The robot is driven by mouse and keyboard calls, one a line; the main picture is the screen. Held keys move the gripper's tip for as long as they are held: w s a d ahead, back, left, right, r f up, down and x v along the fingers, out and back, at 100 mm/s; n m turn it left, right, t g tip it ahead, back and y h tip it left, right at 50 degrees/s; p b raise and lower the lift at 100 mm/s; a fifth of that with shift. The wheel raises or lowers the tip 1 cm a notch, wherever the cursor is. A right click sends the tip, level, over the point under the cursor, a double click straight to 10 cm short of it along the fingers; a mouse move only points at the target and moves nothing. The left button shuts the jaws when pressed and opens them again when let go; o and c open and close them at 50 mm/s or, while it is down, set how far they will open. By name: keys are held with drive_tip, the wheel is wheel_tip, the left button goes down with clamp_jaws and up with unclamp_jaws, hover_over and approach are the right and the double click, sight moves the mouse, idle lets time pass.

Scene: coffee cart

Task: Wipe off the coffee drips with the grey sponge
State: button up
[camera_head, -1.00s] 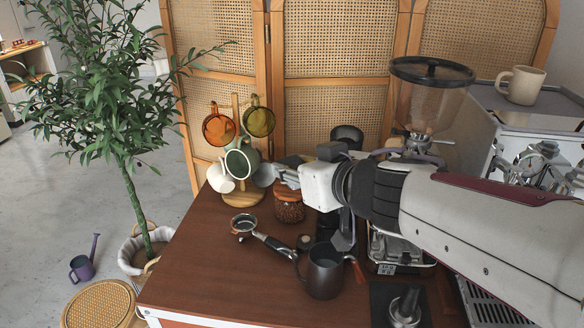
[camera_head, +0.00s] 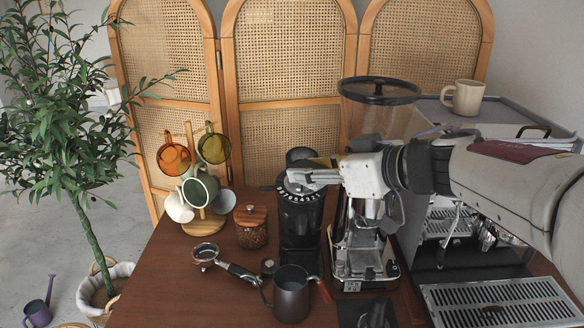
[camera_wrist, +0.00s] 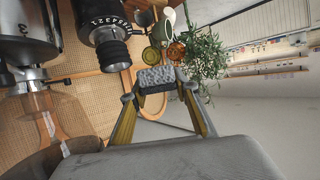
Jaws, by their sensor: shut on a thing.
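The grey sponge (camera_wrist: 156,76) shows in the wrist view, speckled and pinched between the fingertips of my gripper (camera_wrist: 157,92). In the head view my gripper (camera_head: 306,178) reaches left, in front of or above the black grinder with numbers round its collar (camera_head: 300,215). I cannot clearly make out the sponge in that view. The dark brown counter (camera_head: 165,285) lies below. I cannot clearly see any coffee drips on it. The sponge appears held up, clear of the counter.
A portafilter (camera_head: 205,253), a dark milk pitcher (camera_head: 291,295) and a lidded jar of beans (camera_head: 251,230) stand on the counter. The mug tree (camera_head: 192,150) is at back left. The espresso machine's drip tray (camera_head: 495,303) is at right. The counter's front left is clear.

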drive_tip(key=s+d+f, duration=0.3)
drive_tip(key=d+f, duration=0.3)
drive_tip(key=d, duration=0.5)
drive_tip(key=s+d+f, duration=0.4)
drive_tip(key=d+f, duration=0.2)
drive_tip(key=d, duration=0.5)
drive_tip(key=s+d+f, duration=0.4)
drive_tip(key=d+f, duration=0.2)
drive_tip(key=d, duration=0.6)
drive_tip(key=shift+s+n+g+y, duration=0.15)
drive_tip(key=shift+n+g+y, duration=0.15)
drive_tip(key=shift+n+y, duration=0.1)
